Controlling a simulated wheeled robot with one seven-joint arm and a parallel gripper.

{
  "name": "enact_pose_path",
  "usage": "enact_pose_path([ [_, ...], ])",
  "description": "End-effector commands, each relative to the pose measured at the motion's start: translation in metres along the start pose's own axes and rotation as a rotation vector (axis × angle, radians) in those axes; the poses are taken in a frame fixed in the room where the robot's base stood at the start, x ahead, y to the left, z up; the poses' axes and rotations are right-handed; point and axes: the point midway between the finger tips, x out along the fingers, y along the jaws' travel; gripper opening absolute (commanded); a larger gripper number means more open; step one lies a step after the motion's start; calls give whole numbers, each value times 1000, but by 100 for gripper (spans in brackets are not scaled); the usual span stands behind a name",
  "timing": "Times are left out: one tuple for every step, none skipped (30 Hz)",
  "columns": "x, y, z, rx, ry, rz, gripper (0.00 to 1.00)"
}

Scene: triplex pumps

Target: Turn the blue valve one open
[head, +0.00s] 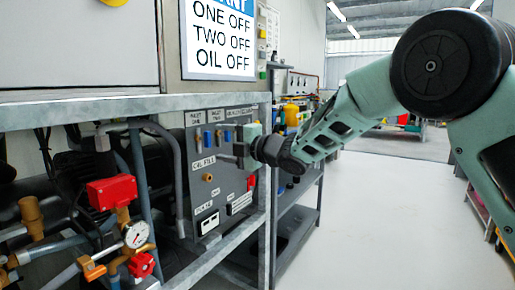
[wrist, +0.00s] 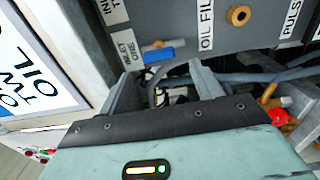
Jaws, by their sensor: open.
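The blue valve one (wrist: 159,55) shows in the wrist view as a short blue handle with a brass part, beside the label reading INLET ONE. In the head view the blue valve one (head: 198,143) is at the upper left of the grey panel (head: 200,190), under its inlet label. My gripper (wrist: 160,74) is open, with its two grey fingers apart and nothing between them. The handle lies just beyond the fingertips, roughly in line with the gap; contact cannot be told. In the head view my gripper (head: 232,154) is in front of the panel's right part, hiding some of it.
Other small handles sit right of valve one on the panel. A brass port (head: 207,178) is below, beside the OIL FILL label. A metal frame post (head: 264,225) stands right of the panel. Red-handled pipework (head: 112,192) with a gauge is at lower left. The floor (head: 400,215) is clear.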

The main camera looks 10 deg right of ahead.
Motion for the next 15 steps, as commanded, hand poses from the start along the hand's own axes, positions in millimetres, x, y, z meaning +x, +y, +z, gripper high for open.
enact_pose_path([
  [-13,2,1,1,-3,0,65],
  [-21,2,1,0,-4,-1,65],
  [-30,2,1,0,-3,0,65],
  [-37,1,1,1,-3,-1,65],
  [-44,2,1,1,-3,-1,65],
  [-54,1,1,0,-3,-1,65],
  [-61,2,1,-1,-3,-1,65],
  [-67,1,0,0,-2,-1,65],
  [-76,1,1,0,-2,-1,65],
  [-82,1,1,0,-2,0,65],
  [-88,1,1,1,-2,-1,65],
  [-94,1,0,1,-2,-1,65],
  [-99,1,0,0,-1,0,65],
  [-103,0,0,0,-1,-1,65],
  [-108,0,0,-1,-1,-2,65],
])
